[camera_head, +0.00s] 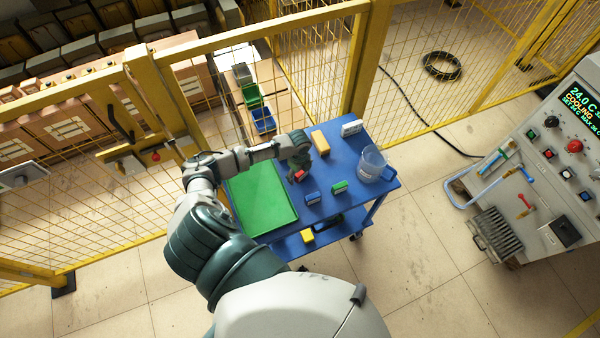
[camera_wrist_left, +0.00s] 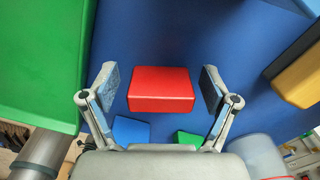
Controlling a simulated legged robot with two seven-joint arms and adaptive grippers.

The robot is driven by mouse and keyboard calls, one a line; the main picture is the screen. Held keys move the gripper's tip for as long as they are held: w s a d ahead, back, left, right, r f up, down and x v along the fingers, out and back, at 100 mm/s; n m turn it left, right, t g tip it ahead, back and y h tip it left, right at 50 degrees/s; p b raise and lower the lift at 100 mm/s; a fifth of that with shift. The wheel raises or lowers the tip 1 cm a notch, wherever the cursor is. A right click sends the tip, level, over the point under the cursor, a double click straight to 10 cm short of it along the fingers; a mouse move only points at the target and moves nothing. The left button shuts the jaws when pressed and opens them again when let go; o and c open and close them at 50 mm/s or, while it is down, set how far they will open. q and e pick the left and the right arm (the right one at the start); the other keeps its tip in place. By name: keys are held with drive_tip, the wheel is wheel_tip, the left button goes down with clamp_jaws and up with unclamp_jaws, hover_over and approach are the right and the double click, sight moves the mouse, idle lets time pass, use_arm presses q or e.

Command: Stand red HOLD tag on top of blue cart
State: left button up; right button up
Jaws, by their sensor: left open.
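The blue cart (camera_head: 335,172) stands inside the yellow fence. The red HOLD tag (camera_head: 300,176) is on or just over its top, partly hidden by my left gripper (camera_head: 298,165) in the head view. In the left wrist view the red tag (camera_wrist_left: 160,90) shows as a plain red block, with no lettering readable. The fingers of my left gripper (camera_wrist_left: 160,86) are open on either side of it, with a gap at each side. I cannot tell whether the tag touches the cart top. My right gripper is not in view.
On the cart are a green tray (camera_head: 262,195), a blue block (camera_head: 313,198), a green block (camera_head: 339,187), a yellow block (camera_head: 320,142), a white block (camera_head: 351,128) and a clear beaker (camera_head: 372,165). A control console (camera_head: 560,150) stands at right.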

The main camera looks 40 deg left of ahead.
use_arm(q)
wheel_tip(320, 180, up, 11)
drive_tip(key=shift+d, duration=0.1)
drive_tip(key=shift+r, duration=0.5)
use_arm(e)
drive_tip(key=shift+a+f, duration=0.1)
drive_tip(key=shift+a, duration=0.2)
